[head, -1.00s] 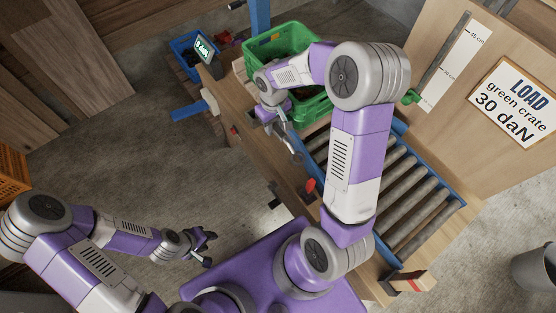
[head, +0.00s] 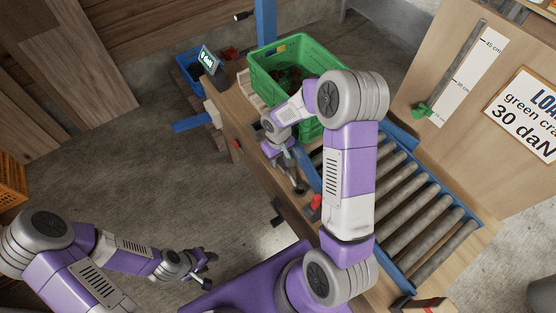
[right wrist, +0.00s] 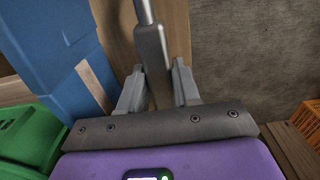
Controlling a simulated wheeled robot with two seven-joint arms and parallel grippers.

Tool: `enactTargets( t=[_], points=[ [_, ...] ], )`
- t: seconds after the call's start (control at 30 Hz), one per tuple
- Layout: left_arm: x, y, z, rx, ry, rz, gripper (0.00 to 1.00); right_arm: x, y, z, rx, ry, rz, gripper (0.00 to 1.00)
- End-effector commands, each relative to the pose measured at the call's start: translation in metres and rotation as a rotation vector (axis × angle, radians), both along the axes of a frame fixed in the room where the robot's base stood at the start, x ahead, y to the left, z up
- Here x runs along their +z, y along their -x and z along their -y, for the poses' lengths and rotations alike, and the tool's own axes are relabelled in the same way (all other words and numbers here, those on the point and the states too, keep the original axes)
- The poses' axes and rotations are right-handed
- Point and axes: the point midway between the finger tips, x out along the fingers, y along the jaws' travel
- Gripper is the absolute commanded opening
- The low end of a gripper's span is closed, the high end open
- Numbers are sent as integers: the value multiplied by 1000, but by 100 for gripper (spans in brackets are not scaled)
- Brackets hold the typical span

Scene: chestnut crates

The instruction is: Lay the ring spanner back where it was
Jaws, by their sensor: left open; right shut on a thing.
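The ring spanner (right wrist: 152,50) is a grey metal bar between the two fingers of my right gripper (right wrist: 158,88) in the right wrist view. In the head view my right gripper (head: 283,160) is shut on it above the near wooden edge of the roller bench, and the spanner (head: 296,180) points down toward the front. Whether it touches the bench I cannot tell. My left gripper (head: 205,270) is open and empty over the floor at the lower left. The place where the spanner lay cannot be made out.
A green crate (head: 262,79) with dark contents stands at the far end of the blue-framed rollers (head: 400,205). A red knob (head: 316,202) is close to the spanner's lower end. A small display (head: 209,59) and a blue bin (head: 187,68) are at the back left. A load sign (head: 530,115) is at right.

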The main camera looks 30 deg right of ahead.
Motion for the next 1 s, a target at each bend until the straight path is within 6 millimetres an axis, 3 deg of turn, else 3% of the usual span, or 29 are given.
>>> enactTargets(
  t=[0.37, 0.4, 0.57, 0.87, 1.0],
  points=[
    [-5, 0, 0, 0, 0, 0, 43, -7, -1, 0, 0, 1, 2, 0],
    [-5, 0, 0, 0, 0, 0, 43, -8, 0, 0, 0, 0, 1, 34],
    [-4, 0, 0, 0, 0, 0, 43, -7, 0, 0, 0, 0, 1, 57],
    [-3, 0, 0, 0, 0, 0, 43, -6, 0, 0, 0, 0, 1, 57],
    [3, 0, 0, 0, 0, 0, 43, 8, -1, 0, -1, 1, 4, 57]
  ],
)
